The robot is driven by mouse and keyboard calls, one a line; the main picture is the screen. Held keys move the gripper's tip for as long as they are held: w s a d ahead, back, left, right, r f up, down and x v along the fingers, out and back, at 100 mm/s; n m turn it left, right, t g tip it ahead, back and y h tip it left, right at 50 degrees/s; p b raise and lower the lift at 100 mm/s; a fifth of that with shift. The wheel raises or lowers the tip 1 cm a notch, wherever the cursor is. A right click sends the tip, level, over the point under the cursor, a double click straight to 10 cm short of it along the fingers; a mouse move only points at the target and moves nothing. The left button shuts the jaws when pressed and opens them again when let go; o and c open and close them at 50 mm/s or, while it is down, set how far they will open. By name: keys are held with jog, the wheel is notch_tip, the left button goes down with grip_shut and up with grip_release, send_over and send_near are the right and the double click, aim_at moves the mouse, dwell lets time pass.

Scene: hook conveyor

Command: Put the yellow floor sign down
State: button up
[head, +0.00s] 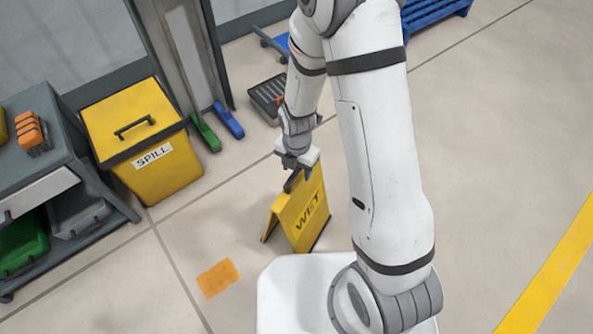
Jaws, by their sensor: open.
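The yellow floor sign (305,213) reads "WET" and stands upright on the floor, its two panels spread like a tent. My gripper (294,182) is open at the sign's top edge, pointing down. The fingers overlap the top of the sign in the picture, and I cannot tell whether they touch it.
An orange patch (218,278) lies on the floor left of the sign. A yellow spill bin (150,165) and a grey cart (70,160) stand at the left. A dark grated tray (268,97) lies behind. The floor at the right is clear, with a yellow line (550,270).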

notch_tip(320, 180, up, 8)
jog(key=shift+r+p, duration=0.1)
jog(key=shift+p, duration=1.15)
jog(key=shift+d+r+m, duration=0.15)
jog(key=shift+r+m, duration=0.15)
jog(key=s+d+r+m, duration=0.6)
jog(key=r+m, duration=0.3)
jog(key=m, duration=0.5)
jog(key=s+d+r+m+t, duration=0.1)
jog(key=s+d+r+m, duration=0.4)
jog(key=r+m, duration=0.5)
jog(key=s+m, duration=0.1)
jog(key=m, duration=0.3)
jog(key=shift+d+r+m, duration=0.25)
jog(key=shift+d+m, duration=0.15)
